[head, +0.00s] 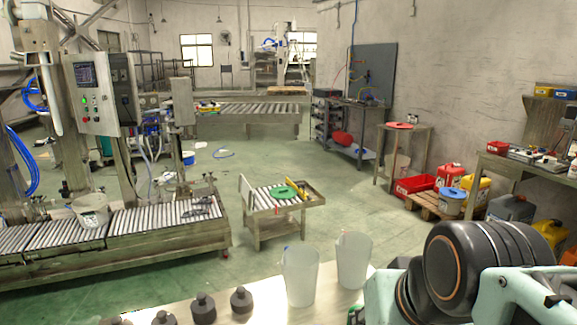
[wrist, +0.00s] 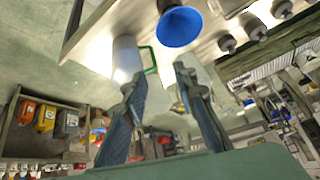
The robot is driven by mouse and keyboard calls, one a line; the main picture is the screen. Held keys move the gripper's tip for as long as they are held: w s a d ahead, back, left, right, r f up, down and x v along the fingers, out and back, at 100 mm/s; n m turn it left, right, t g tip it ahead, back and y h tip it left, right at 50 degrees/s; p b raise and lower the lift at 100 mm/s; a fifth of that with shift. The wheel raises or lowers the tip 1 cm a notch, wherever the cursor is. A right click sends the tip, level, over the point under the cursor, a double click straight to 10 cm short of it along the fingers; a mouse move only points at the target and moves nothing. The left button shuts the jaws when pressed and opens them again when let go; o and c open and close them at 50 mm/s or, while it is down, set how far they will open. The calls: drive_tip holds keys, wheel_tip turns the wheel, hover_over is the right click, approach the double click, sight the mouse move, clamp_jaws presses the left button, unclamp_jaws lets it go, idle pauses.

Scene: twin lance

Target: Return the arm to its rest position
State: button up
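My arm (head: 455,270) shows at the lower right of the head view, folded close in, with dark rounded joints and pale green links. My gripper (wrist: 157,80) shows in the wrist view with its two dark fingers spread apart. Nothing is held between them. The gripper cannot be made out in the head view. In the wrist view a pale cylindrical vessel (wrist: 127,58) stands beyond the left finger, and a blue round-mouthed vessel (wrist: 180,27) is above the fingers. Both look apart from the fingers.
Two whitish cups (head: 300,275) (head: 352,260) and several dark stoppered bottles (head: 203,308) stand on the near table (head: 262,296), left of my arm. A small cart (head: 272,222) stands beyond. A workbench (head: 530,172) is at the right. Green floor (head: 350,205) is clear in the middle.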

wheel_tip(320, 180, up, 11)
drive_tip(key=s+p, duration=0.1)
drive_tip(key=p, duration=1.1)
drive_tip(key=shift+s+d+g+h+p, duration=0.3)
drive_tip(key=shift+s+d+g, duration=0.05)
drive_tip(key=shift+g, duration=0.05)
